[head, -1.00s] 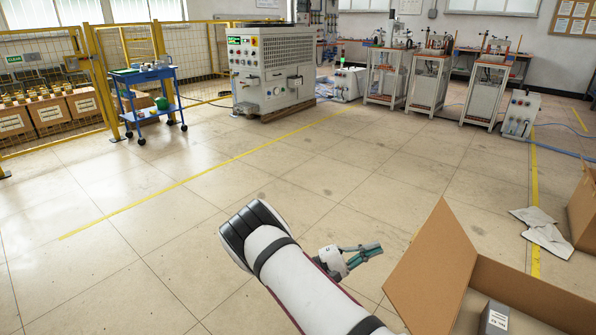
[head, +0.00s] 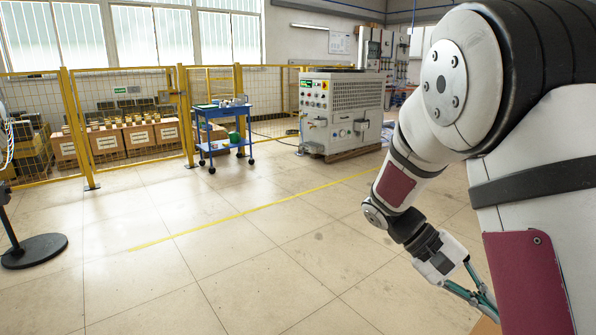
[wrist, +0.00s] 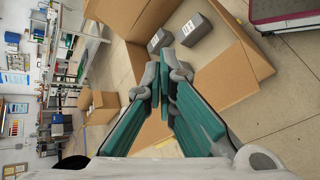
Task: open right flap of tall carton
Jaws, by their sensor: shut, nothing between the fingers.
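An open brown cardboard carton (wrist: 262,58) fills the upper right of the wrist view, its flaps spread. One flap (wrist: 228,80) lies beside the fingers on the right; another (wrist: 115,14) stands at the upper left. Which is the right flap, and how tall the carton is, I cannot tell. Two dark grey boxes (wrist: 195,30) with white labels lie inside. My gripper (wrist: 164,78) is shut and empty, its green fingers in front of the carton; contact is unclear. In the head view my gripper (head: 488,304) is at the lower right, above a sliver of brown cardboard (head: 487,326).
A blue cart (head: 222,125) and a grey machine (head: 342,115) stand at the back. A yellow fence (head: 130,125) encloses cartons at the left. A black stand base (head: 34,250) is at the far left. The middle floor is clear. Smaller cartons (wrist: 102,103) show in the wrist view.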

